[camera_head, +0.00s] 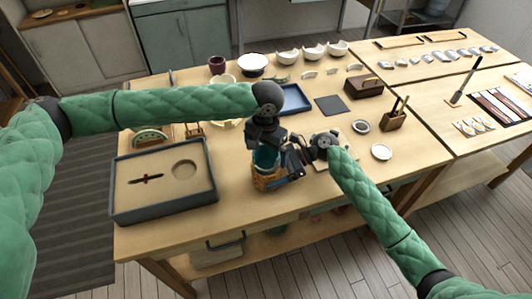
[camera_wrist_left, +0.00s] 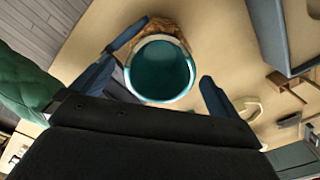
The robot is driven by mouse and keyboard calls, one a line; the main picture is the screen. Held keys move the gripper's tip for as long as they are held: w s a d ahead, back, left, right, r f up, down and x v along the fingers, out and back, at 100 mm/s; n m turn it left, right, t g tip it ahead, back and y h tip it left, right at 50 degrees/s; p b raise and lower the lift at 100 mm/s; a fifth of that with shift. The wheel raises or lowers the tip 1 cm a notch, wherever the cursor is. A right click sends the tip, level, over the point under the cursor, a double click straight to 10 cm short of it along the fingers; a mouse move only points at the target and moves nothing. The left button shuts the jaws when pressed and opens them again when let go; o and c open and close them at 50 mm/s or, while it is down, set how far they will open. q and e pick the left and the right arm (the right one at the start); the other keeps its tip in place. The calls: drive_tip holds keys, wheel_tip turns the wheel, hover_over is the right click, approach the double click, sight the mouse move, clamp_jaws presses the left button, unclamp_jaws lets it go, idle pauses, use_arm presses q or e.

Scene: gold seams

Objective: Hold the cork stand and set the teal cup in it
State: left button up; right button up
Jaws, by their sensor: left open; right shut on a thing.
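The teal cup (camera_head: 266,158) is upright in the cork stand (camera_head: 265,182), near the middle of the table's front part. In the left wrist view the teal cup (camera_wrist_left: 160,70) shows its open rim, with part of the cork stand (camera_wrist_left: 160,27) beyond it. My left gripper (camera_head: 266,150) is above the cup, its fingers open and apart on either side of the rim, as the left wrist view (camera_wrist_left: 165,75) shows. My right gripper (camera_head: 292,172) is shut on the cork stand from the right. How deep the cup sits is hidden.
A grey-rimmed tray (camera_head: 120,205) with a round recess lies to the left. A blue tray (camera_head: 292,100), a dark square mat (camera_head: 330,104), a wooden tool block (camera_head: 394,119) and a white dish (camera_head: 381,152) lie behind and right. White bowls line the back. The front edge is close.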

use_arm(q)
drive_tip(key=shift+r, duration=1.2)
use_arm(e)
drive_tip(key=o, duration=0.9)
drive_tip(key=shift+d+r, duration=0.1)
